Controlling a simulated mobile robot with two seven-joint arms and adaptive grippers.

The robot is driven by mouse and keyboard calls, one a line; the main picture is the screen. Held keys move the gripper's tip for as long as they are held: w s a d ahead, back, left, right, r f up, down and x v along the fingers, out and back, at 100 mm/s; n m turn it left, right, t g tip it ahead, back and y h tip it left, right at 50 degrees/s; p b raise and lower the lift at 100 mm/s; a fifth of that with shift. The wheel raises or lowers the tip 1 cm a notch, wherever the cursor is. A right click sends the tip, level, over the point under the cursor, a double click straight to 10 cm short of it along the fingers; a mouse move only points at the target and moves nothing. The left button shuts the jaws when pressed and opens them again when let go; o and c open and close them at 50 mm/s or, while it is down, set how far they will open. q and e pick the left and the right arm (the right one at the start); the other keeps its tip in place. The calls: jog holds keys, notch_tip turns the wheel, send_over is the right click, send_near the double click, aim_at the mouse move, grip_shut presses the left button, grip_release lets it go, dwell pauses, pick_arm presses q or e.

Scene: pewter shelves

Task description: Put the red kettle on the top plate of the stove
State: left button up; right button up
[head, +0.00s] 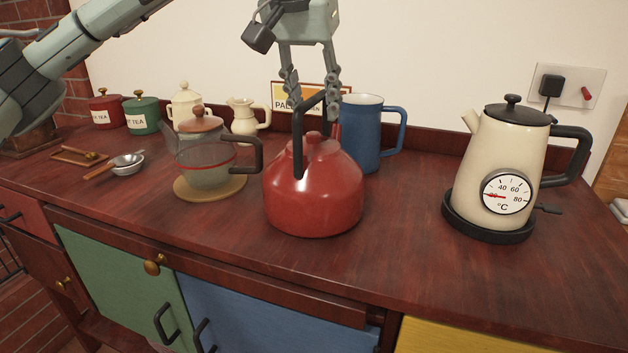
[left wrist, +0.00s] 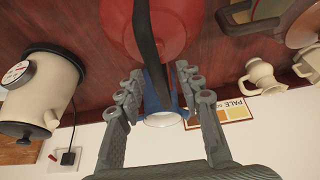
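The red kettle (head: 314,198) stands upright on the dark red wooden counter, near its front edge. Its black handle (head: 298,140) arches up over the lid. In the left wrist view the red kettle (left wrist: 185,30) is at the top, with the handle (left wrist: 147,40) running down between the fingers. My left gripper (head: 313,106) points down over the kettle, with its fingers spread to either side of the upper handle. In the left wrist view my left gripper (left wrist: 158,82) shows gaps beside the handle. The stove and my right gripper are not in view.
A glass teapot (head: 205,165) on a round mat stands left of the kettle. A blue jug (head: 365,135) is close behind it. A cream thermometer kettle (head: 505,160) stands at right on a black base. Counter between the two kettles is clear.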

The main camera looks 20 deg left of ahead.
pick_arm(q)
jog(key=shift+f, duration=0.25)
dwell(0.4)
jog(key=shift+c, duration=0.5)
grip_shut()
jog(key=shift+r, duration=0.15)
